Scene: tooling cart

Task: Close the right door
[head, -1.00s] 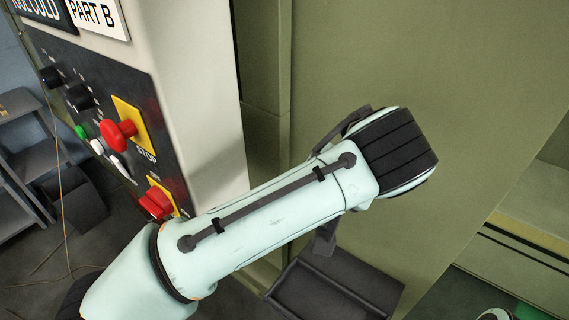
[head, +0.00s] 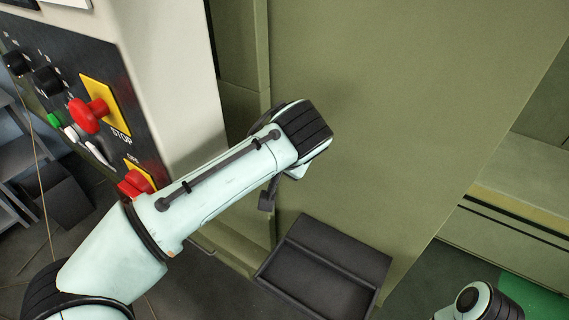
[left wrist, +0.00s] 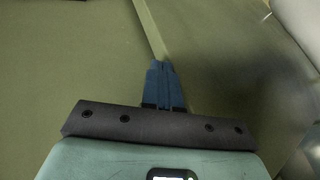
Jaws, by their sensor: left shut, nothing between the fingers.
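A large flat olive-green panel (head: 420,90), which looks like the door, fills the middle of the head view. Its slanted right edge borders an open area with a ledge. My left arm reaches across in front of the panel, and its wrist hides the left gripper in the head view. In the left wrist view, the blue fingers of my left gripper (left wrist: 163,68) are shut and empty. They point at an edge between two olive surfaces (left wrist: 70,60); I cannot tell whether they touch. My right gripper is not visible; only part of my right arm shows at bottom right.
A pale machine housing with a dark control panel (head: 60,75) stands at left, with a red stop button (head: 88,115) and another red button (head: 134,183) close to my arm. A dark tray (head: 325,268) lies low in front of the panel. A beige ledge (head: 515,195) is at right.

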